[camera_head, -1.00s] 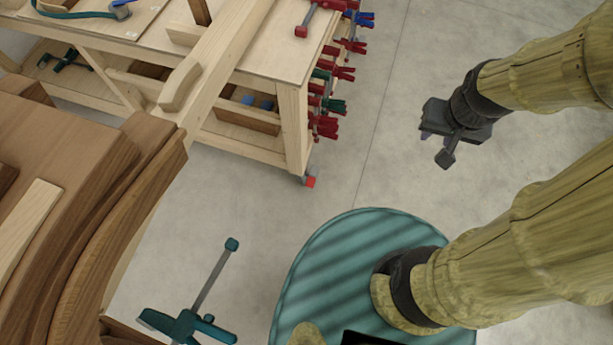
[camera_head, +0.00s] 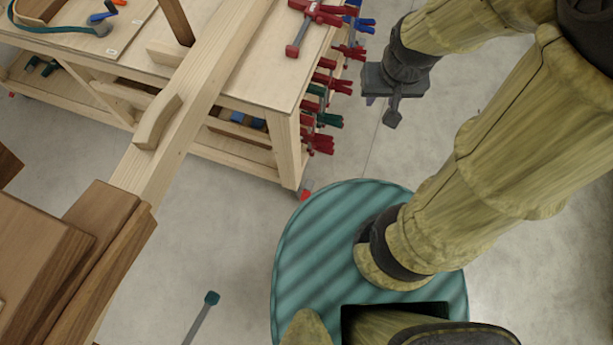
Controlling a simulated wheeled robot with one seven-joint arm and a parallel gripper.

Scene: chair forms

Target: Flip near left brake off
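A light wooden workbench (camera_head: 292,152) stands at upper left on casters. A small red brake tab (camera_head: 306,190) shows at the foot of its near right leg, close to the floor; whether it is on or off is too small to tell. Another red spot (camera_head: 11,94) shows low at the bench's far left end. My dark grey gripper (camera_head: 392,108) hangs at the upper middle, right of the bench and its clamps, apart from the brake tab and touching nothing visible. I cannot tell how far its fingers are apart.
Red, green and blue clamps (camera_head: 325,100) hang along the bench's right end. Dark wooden pieces (camera_head: 60,255) and a long pale beam (camera_head: 205,85) fill the left. A clamp bar (camera_head: 203,315) stands at bottom left. Grey floor (camera_head: 235,225) is open between.

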